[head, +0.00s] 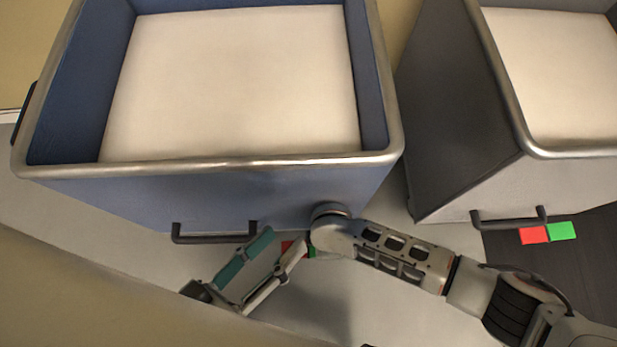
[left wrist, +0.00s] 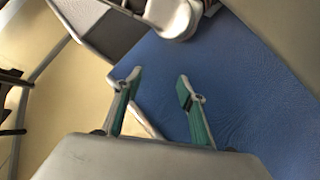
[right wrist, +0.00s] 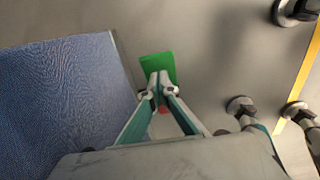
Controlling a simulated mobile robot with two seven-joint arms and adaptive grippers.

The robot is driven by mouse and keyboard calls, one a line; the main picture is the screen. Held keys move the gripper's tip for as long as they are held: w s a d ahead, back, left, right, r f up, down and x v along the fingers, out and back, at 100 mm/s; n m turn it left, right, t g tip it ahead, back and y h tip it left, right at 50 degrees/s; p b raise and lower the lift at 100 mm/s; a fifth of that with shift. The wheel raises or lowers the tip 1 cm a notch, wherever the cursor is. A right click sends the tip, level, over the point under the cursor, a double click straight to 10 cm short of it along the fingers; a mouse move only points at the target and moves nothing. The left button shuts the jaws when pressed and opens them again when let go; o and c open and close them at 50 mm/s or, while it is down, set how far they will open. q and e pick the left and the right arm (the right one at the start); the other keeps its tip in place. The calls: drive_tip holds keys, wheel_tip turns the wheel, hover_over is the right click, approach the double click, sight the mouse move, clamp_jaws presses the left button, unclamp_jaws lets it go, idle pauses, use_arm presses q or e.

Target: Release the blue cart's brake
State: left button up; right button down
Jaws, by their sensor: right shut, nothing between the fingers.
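The blue cart (head: 120,195) stands at the left of the head view, with a dark handle (head: 215,238) on its near side. Low beside it, a red pedal (head: 288,247) and a green pedal partly show behind my grippers. The green pedal (right wrist: 157,64) shows well in the right wrist view, with a bit of red (right wrist: 163,108) between the fingers. My right gripper (right wrist: 159,80) is shut and empty, its tips over the green pedal's near edge; contact cannot be told. My left gripper (head: 284,240) is open and empty, near the handle; its fingers (left wrist: 159,78) stand apart before the blue side.
A grey cart (head: 460,165) stands to the right, with its own handle (head: 508,219), red pedal (head: 533,235) and green pedal (head: 562,231). Dark wheel-like parts (right wrist: 240,106) and a yellow floor line (right wrist: 300,85) lie right in the right wrist view.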

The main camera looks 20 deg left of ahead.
drive_tip(key=shift+f+b, duration=0.45)
drive_tip(key=shift+f, duration=0.4)
idle(0.7)
drive_tip(key=shift+f, duration=0.9)
idle(0.5)
